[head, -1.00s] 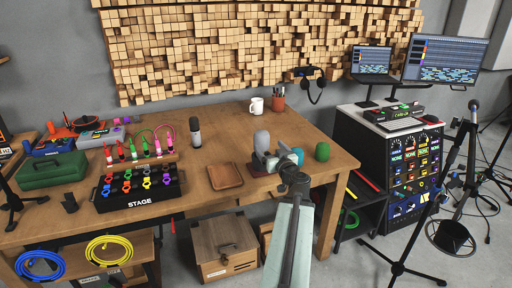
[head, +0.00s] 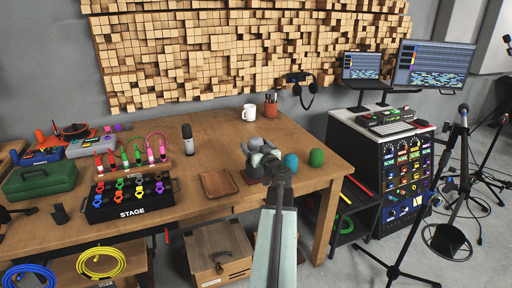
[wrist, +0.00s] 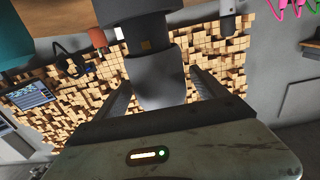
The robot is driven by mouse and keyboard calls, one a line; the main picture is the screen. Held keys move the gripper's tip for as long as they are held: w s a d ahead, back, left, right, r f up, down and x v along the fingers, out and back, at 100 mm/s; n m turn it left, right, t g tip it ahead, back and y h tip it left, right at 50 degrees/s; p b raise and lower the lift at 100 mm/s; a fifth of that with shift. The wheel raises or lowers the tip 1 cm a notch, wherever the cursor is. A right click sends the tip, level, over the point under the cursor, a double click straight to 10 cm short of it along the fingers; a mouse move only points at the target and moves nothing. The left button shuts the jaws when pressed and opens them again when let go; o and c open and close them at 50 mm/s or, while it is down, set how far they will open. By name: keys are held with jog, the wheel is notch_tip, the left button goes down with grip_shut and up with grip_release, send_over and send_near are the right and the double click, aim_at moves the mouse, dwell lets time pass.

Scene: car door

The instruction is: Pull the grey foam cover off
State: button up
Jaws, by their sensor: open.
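The grey foam cover (head: 254,144) stands upright on the right part of the wooden table, on a dark reddish base, partly hidden behind my gripper (head: 262,163). In the wrist view, which is upside down, the rounded grey cover (wrist: 160,88) lies between the two fingers of my gripper (wrist: 162,92). The fingers are open, one on each side, with a visible gap on the right. Whether the left finger touches it is unclear. A wider grey part and a darker body show above the cover there.
A teal foam piece (head: 290,161) and a green one (head: 317,157) stand close to the right. A wooden tray (head: 219,184) lies to the left, with a grey microphone (head: 187,139) behind it. A white mug (head: 249,112) and pen cup (head: 271,104) stand behind.

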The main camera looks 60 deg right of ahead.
jog(key=c, duration=1.4)
jog(key=shift+r, duration=0.15)
notch_tip(320, 180, up, 20)
jog(key=p, duration=2)
jog(key=shift+s, duration=0.1)
